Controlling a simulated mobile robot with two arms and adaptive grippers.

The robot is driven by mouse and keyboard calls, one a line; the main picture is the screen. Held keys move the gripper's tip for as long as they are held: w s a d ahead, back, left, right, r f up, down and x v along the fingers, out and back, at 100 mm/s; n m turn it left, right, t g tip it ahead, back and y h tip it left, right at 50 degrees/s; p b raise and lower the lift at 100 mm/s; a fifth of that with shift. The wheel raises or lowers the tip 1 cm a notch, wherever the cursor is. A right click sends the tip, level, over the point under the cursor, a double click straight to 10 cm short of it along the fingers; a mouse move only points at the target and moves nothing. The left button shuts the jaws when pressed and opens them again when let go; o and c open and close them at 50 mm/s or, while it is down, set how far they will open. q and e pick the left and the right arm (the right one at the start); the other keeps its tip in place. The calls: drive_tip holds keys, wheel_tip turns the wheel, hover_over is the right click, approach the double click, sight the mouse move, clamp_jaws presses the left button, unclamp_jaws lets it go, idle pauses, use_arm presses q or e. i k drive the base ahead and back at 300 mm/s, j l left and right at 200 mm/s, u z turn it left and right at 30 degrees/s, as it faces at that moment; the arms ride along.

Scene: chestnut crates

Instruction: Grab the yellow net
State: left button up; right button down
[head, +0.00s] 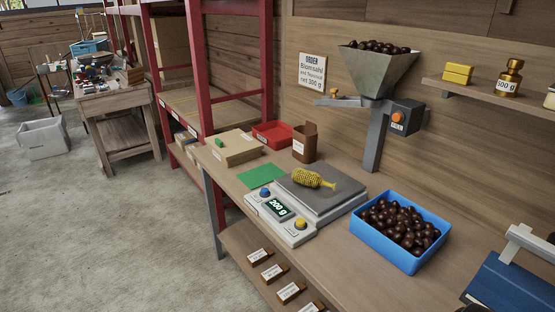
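The yellow net (308,178) is a small filled bundle with a gathered tail pointing right. It lies on the dark grey plate of the scale (338,203) on the workbench. The scale's display reads 200 g. Neither of my grippers can be made out in the head view, and nothing is touching the net.
A blue crate of chestnuts (387,250) stands right of the scale. A green mat (262,175), red tray (273,133) and brown container (305,146) lie behind and left. A metal hopper (376,72) rises behind. A blue device (510,284) sits at the lower right.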

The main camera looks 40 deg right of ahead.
sight(305, 178)
drive_tip(key=i, duration=2.35)
drive_tip(key=i+z, duration=0.15)
drive_tip(key=z, duration=0.3)
drive_tip(key=i+j+z, duration=0.1)
drive_tip(key=z, duration=0.35)
drive_tip(key=i+j+z, duration=0.15)
drive_tip(key=z, duration=0.25)
drive_tip(key=i+j+z, duration=0.15)
drive_tip(key=z, duration=0.3)
